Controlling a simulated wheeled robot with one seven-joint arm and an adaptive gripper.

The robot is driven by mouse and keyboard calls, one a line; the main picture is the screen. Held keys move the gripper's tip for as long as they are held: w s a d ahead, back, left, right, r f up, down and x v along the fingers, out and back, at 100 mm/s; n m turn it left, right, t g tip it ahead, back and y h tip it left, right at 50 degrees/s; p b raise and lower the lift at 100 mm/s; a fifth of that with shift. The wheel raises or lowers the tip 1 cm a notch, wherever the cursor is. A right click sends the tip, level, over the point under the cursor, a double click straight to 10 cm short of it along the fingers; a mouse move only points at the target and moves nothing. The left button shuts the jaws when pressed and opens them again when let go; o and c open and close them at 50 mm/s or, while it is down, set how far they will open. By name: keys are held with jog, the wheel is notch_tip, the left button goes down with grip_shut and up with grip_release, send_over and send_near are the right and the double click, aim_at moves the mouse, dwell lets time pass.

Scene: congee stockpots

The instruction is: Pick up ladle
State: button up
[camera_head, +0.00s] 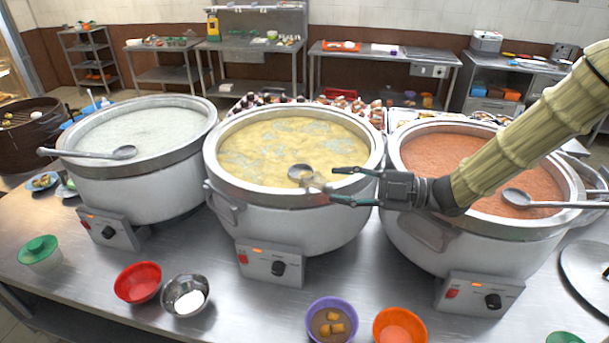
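Three ladles are in view. One ladle (300,172) has its bowl at the near right rim of the middle pot of yellow congee (290,145); its handle is hard to make out near my gripper. Another ladle (124,153) lies across the left pot of white congee (145,128), handle to the left. A third ladle (516,197) is at the right pot of reddish congee (460,160), handle to the right. My gripper (333,184) is open over the middle pot's near right rim, its fingertips just right of that ladle's bowl. I cannot tell whether it touches the handle.
A red bowl (138,283), a steel bowl (185,296), a purple bowl (332,317) and an orange bowl (400,326) stand along the front of the steel table (240,310). Steel shelves and worktables line the back wall.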

aim_at(315, 184)
jog(key=shift+w+a+f+p, duration=0.1)
jog(key=shift+w+a+p, duration=0.1)
jog(key=shift+a+p, duration=1)
jog(key=shift+w+a+f+p, duration=0.15)
jog(key=shift+a+p, duration=0.3)
jog(key=shift+a, duration=1.35)
grip_shut()
